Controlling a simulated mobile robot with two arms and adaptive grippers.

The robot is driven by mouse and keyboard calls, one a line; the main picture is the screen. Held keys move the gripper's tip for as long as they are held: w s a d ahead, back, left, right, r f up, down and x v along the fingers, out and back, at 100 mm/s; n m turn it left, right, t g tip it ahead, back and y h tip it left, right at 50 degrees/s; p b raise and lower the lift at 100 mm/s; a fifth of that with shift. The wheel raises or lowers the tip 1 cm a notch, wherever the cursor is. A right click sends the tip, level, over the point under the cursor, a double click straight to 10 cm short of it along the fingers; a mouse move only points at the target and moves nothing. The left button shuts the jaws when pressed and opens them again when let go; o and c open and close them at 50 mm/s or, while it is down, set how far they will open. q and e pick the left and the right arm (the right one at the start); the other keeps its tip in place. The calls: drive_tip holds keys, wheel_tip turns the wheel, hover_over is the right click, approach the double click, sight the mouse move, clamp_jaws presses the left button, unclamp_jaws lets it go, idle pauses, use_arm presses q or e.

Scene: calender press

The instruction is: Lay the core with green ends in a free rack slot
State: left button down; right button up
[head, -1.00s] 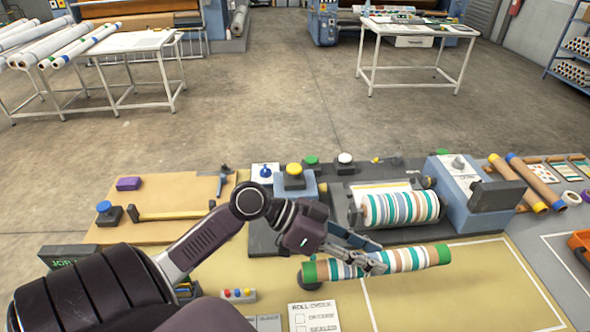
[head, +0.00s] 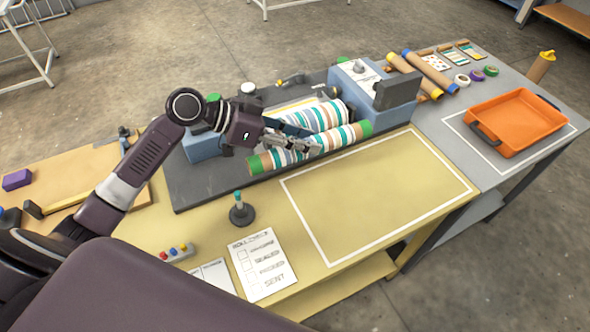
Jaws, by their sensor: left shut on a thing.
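The core with green ends (head: 270,161) is a striped roll in white, teal, brown and orange. It lies at a slant in the middle of the head view, in front of the press's striped roll (head: 322,114). My left gripper (head: 306,148) is shut on the core near its middle and hides part of it. I cannot tell whether the core touches the press base. My right gripper is not in view. No rack slot can be clearly made out.
Brown tubes with yellow and blue ends (head: 430,74) lie behind the press block (head: 385,115). An orange tray (head: 515,122) stands on the grey table at right. The white-outlined yellow area (head: 380,195) is clear. A dark stand with a teal tip (head: 240,213) is at front left.

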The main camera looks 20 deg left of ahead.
use_arm(q)
wheel_tip(320, 180, down, 11)
drive_tip(key=shift+f+p, duration=0.1)
drive_tip(key=shift+p, duration=0.6)
wheel_tip(320, 180, down, 4)
drive_tip(key=shift+f, duration=0.1)
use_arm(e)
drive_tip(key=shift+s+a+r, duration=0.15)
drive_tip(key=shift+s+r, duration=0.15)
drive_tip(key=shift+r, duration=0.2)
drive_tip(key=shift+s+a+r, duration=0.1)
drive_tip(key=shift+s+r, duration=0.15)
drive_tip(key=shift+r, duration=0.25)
use_arm(q)
drive_tip(key=c, duration=1.4)
unclamp_jaws()
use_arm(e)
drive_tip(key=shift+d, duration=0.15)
use_arm(q)
drive_tip(key=shift+a, duration=0.1)
